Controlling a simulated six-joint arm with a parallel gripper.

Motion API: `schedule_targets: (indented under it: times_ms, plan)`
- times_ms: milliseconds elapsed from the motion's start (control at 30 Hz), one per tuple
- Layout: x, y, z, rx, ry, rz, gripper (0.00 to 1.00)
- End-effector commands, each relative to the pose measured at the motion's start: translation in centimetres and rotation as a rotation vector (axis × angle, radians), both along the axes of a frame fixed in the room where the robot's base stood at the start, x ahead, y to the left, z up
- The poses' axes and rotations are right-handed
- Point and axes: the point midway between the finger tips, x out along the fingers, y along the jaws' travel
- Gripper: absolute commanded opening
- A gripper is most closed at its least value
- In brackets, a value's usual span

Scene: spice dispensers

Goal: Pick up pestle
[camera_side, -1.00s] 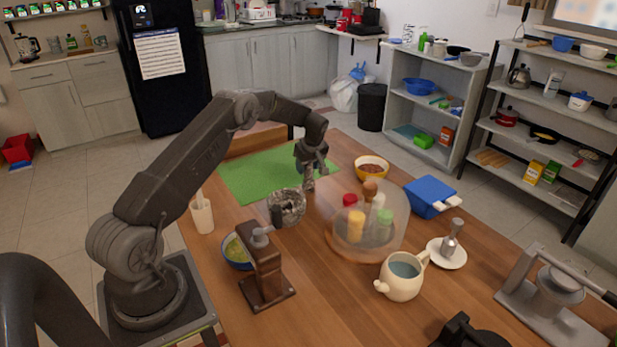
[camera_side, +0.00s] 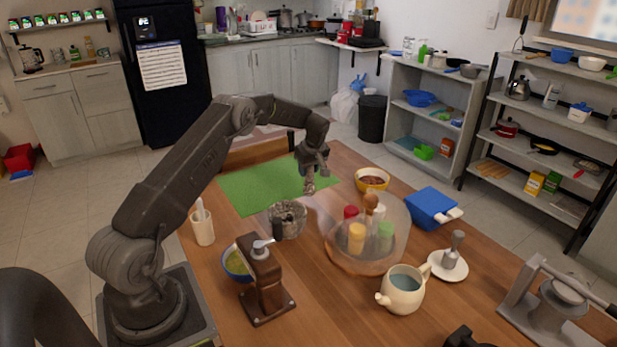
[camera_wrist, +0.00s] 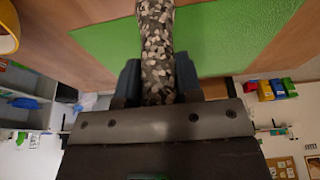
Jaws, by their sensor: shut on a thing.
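The pestle (camera_wrist: 157,45) is a speckled grey and white stone rod. My gripper (camera_wrist: 158,88) is shut on it in the wrist view, with one dark finger on each side; its far end runs out of the top of that view. In the side view, my gripper (camera_side: 311,168) points down over the table near the right edge of the green mat, and the pestle (camera_side: 309,187) hangs below the fingers, small and partly hidden. The speckled stone mortar (camera_side: 287,220) stands just below and left of it, apart from the pestle.
A clear round holder (camera_side: 345,262) of colored spice bottles stands close on the right. A brown grinder (camera_side: 265,285), a cream jug (camera_side: 403,290) and a white cup (camera_side: 203,226) stand nearby. A bowl (camera_side: 372,180) and blue box (camera_side: 432,207) lie behind. The green mat (camera_side: 255,188) is clear.

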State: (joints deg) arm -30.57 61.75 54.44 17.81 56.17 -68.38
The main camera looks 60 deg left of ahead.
Motion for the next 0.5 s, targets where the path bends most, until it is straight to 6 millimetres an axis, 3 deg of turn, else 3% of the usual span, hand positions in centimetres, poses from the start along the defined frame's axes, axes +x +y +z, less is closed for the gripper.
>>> schedule_targets:
  times_ms: [33,300,500]
  plan:
    - [-0.1,0.2,1.2,0.003,-0.003,0.001,0.09]
    - [-5.8,3.3,4.8,0.003,-0.003,0.005,0.09]
    - [-8.7,4.8,6.7,0.003,-0.003,0.003,0.09]
